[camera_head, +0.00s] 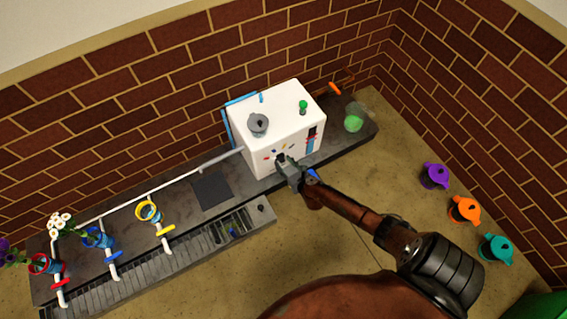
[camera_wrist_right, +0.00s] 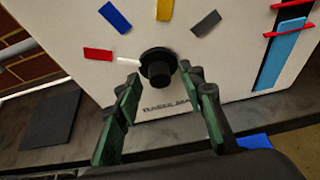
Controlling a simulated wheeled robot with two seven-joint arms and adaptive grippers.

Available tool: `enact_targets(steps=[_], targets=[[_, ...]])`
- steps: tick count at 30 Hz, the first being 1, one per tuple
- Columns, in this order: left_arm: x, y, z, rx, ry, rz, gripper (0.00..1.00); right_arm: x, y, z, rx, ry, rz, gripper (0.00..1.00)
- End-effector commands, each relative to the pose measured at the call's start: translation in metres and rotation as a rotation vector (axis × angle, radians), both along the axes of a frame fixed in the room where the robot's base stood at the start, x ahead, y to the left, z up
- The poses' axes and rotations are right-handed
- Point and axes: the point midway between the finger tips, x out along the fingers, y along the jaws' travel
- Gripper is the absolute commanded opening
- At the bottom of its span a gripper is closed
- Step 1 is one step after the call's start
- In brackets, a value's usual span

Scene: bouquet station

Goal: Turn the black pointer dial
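The black pointer dial (camera_wrist_right: 158,67) is on the front face of the white box (camera_wrist_right: 230,25). Its white pointer (camera_wrist_right: 128,61) points left, a little below the red mark (camera_wrist_right: 97,54). Blue (camera_wrist_right: 115,17), yellow (camera_wrist_right: 164,9) and grey (camera_wrist_right: 206,23) marks fan out above it. My right gripper (camera_wrist_right: 163,90) is open, with its green fingers below and to either side of the dial, apart from it as far as I can see. In the head view my right gripper (camera_head: 285,163) is at the front of the white box (camera_head: 262,147) and hides the dial. My left gripper is not in view.
A grey-lidded opening (camera_head: 258,123) and a green knob (camera_head: 303,104) are on top of the box. The box stands on a dark counter (camera_head: 185,190) with pipes and flower pots at left. Purple (camera_head: 435,176), orange (camera_head: 464,210) and teal (camera_head: 495,249) cans stand on the floor at right.

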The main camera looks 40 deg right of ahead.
Motion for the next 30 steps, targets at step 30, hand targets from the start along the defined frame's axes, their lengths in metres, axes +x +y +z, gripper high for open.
enact_targets(steps=[30], targets=[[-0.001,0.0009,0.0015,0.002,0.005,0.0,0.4,-0.0007,-0.0001,0.0004,0.019,-0.005,0.0,0.0]])
